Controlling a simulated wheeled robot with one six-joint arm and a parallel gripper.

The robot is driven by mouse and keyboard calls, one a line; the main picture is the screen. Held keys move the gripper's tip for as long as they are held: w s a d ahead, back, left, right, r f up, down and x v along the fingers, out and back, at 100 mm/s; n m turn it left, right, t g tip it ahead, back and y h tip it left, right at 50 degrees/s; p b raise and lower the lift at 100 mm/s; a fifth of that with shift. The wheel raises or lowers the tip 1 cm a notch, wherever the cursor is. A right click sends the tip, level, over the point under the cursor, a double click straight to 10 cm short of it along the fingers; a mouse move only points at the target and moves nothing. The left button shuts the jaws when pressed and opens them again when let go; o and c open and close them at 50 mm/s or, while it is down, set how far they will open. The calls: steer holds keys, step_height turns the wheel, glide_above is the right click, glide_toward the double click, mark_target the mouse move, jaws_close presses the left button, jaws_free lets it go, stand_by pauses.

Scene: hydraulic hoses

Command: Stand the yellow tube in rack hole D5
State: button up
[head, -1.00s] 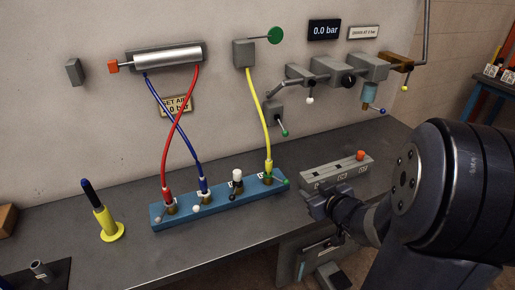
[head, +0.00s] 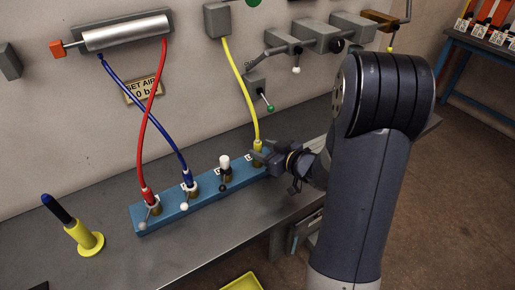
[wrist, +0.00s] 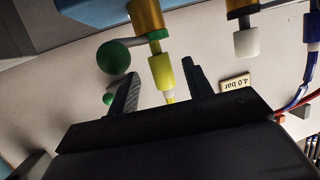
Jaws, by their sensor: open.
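No rack with a hole marked D5 shows in any view. A yellow hose (head: 236,85) hangs from a grey wall box down to the right end of a blue manifold block (head: 212,192). Its yellow end fitting (wrist: 162,72) sits at a brass port, with a green ball handle (wrist: 113,57) beside it. My gripper (head: 260,157) is at that end of the block. In the wrist view its two dark fingers are apart, one on each side of the yellow fitting; contact cannot be told. A yellow flanged stand (head: 86,237) holding a dark blue rod is at left.
Red (head: 152,110) and blue (head: 146,112) hoses cross and run to the block's left ports. A white-capped port (head: 225,163) stands between the blue and yellow hoses. A yellow tray (head: 243,282) shows at the bottom edge.

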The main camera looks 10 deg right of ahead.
steer(key=x, duration=0.5)
steer(key=shift+s+f, duration=0.2)
steer(key=shift+f, duration=0.15)
steer(key=shift+c, duration=0.2)
